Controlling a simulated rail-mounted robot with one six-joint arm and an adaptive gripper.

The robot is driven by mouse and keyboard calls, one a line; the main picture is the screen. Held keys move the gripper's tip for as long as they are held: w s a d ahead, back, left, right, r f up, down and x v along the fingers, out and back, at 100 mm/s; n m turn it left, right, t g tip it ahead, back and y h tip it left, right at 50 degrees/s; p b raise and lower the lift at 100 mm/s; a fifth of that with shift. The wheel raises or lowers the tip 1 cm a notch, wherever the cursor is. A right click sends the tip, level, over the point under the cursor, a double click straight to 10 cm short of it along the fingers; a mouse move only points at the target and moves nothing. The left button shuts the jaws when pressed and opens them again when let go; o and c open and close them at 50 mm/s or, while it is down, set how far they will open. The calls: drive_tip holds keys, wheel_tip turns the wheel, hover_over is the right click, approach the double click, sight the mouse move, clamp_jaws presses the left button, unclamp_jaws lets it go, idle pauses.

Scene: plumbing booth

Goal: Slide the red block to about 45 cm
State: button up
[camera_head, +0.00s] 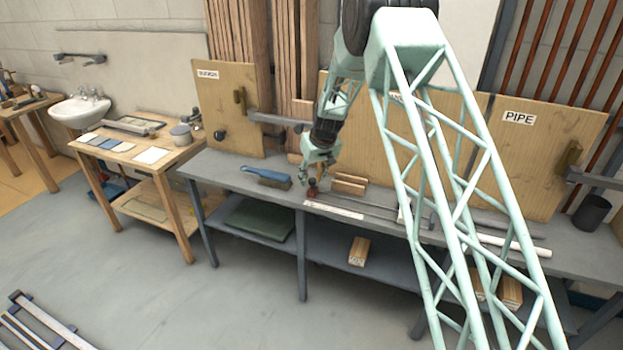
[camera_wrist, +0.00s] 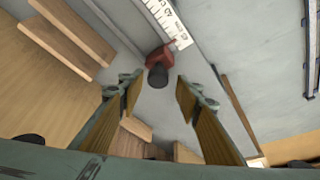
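The red block (camera_wrist: 159,57) with a dark round knob sits at the end of a rail beside a white ruler strip (camera_wrist: 168,22) in the wrist view. The strip's printed numbers are hard to read. My gripper (camera_wrist: 157,92) is open, its two fingers apart, with the block beyond the gap between the fingertips and nothing held. In the head view the red block (camera_head: 312,188) is small, near the left end of the ruler strip (camera_head: 333,210) on the grey workbench. My gripper (camera_head: 315,172) is just above it there.
Wooden blocks (camera_head: 349,184) lie behind the rail (camera_head: 375,210). A blue-handled brush (camera_head: 267,178) lies left of the red block. A white pipe (camera_head: 515,245) lies at the bench's right. Upright wooden boards (camera_head: 228,105) with projecting clamps stand along the back.

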drive_tip(key=shift+r, duration=0.15)
drive_tip(key=v, duration=1.1)
drive_tip(key=shift+r, duration=0.35)
drive_tip(key=shift+s, duration=0.2)
drive_tip(key=s+d+r+m, duration=0.1)
drive_tip(key=s+d+r, duration=0.3)
drive_tip(key=s+r, duration=0.6)
drive_tip(key=s+d+r, duration=0.3)
drive_tip(key=s+r, duration=0.6)
drive_tip(key=s, duration=0.3)
drive_tip(key=s+d+r+m, duration=0.1)
drive_tip(key=s+d+r, duration=0.3)
drive_tip(key=s+r, duration=0.55)
drive_tip(key=s+d+m+h, duration=0.1)
drive_tip(key=s+d, duration=0.2)
drive_tip(key=s, duration=1.6)
drive_tip(key=s+d+m, duration=0.1)
drive_tip(key=s+d, duration=0.3)
drive_tip(key=s, duration=1.6)
drive_tip(key=shift+h, duration=0.4)
